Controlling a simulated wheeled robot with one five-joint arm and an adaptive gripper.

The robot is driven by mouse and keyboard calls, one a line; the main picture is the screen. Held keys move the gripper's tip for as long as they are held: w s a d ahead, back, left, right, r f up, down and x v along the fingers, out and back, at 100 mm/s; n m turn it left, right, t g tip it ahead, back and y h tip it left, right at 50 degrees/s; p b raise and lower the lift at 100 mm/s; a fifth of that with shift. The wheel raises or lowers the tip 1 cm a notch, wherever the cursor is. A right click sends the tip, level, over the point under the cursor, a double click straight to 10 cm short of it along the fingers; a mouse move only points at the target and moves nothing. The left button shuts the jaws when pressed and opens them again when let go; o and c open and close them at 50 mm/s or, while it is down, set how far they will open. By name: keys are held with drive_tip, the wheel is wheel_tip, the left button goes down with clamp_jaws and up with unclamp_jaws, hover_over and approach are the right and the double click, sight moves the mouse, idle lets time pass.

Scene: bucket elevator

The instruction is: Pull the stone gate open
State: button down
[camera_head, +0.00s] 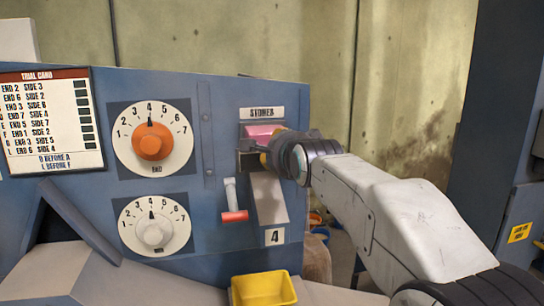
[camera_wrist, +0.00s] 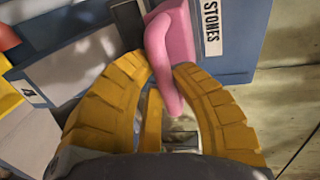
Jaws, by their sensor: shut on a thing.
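The stone gate shows as a pink piece (camera_head: 262,131) on the blue panel, under the STONES label (camera_head: 262,113). In the wrist view its pink handle (camera_wrist: 160,48) comes down between my yellow fingers. My gripper (camera_head: 264,158) is at the gate, reaching in from the right. In the wrist view my gripper (camera_wrist: 164,72) is shut on the pink handle near the fingertips. My gripper hides part of the gate and its slot. How far the gate is open I cannot tell.
Below the gate is a chute (camera_head: 268,196) marked 4. A small red-tipped lever (camera_head: 234,215) sits left of it. A yellow bin (camera_head: 263,289) stands below. An orange dial (camera_head: 152,142), a white dial (camera_head: 155,232) and a trial card (camera_head: 48,122) are to the left.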

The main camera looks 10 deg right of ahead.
drive_tip(key=shift+f, duration=0.15)
drive_tip(key=c, duration=1.5)
unclamp_jaws()
drive_tip(key=shift+s, duration=0.1)
drive_tip(key=shift+o, duration=1.4)
drive_tip(key=shift+s, duration=0.15)
drive_tip(key=shift+o, duration=1)
drive_tip(key=v, duration=1.2)
